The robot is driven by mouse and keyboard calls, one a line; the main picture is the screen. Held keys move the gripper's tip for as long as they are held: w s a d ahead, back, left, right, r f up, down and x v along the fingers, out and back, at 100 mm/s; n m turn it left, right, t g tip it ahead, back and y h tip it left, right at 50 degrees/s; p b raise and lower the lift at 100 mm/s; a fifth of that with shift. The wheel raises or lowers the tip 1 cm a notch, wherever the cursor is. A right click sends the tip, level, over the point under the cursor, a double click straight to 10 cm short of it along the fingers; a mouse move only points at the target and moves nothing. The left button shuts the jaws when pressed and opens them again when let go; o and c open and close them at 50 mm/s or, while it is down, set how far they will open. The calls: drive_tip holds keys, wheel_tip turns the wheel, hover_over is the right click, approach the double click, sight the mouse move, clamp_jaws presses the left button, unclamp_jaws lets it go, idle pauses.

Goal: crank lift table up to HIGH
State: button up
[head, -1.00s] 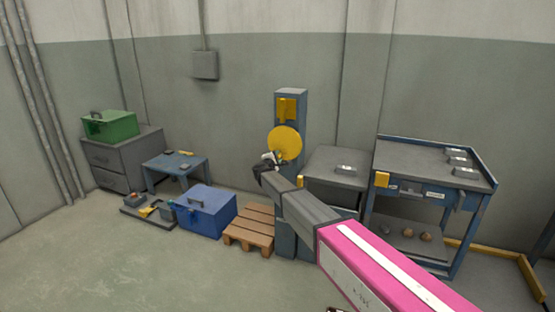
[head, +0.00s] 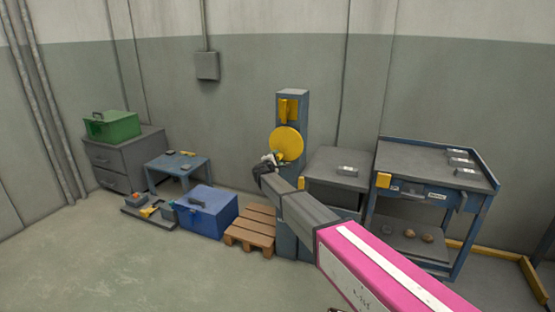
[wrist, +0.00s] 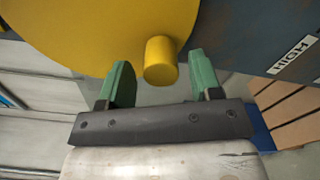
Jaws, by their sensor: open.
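The crank is a yellow disc (head: 286,143) on the front of a blue column (head: 291,105). In the wrist view the disc (wrist: 95,30) fills the top left, and its short round yellow knob (wrist: 160,60) sticks out between my gripper's fingers. My gripper (wrist: 163,80) is open, one green fingertip on each side of the knob with visible gaps. In the head view my gripper (head: 267,160) is at the disc's lower left edge. A grey-topped lift table (head: 325,160) stands right of the column. A HIGH label (wrist: 293,55) shows upside down on the column.
A wooden pallet (head: 251,231) and a blue box (head: 207,213) lie on the floor left of the column. A blue workbench (head: 415,160) stands to the right. The floor at the front left is clear.

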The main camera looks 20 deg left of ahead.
drive_tip(key=s, duration=0.9)
drive_tip(key=shift+a, duration=0.15)
drive_tip(key=shift+s, duration=0.1)
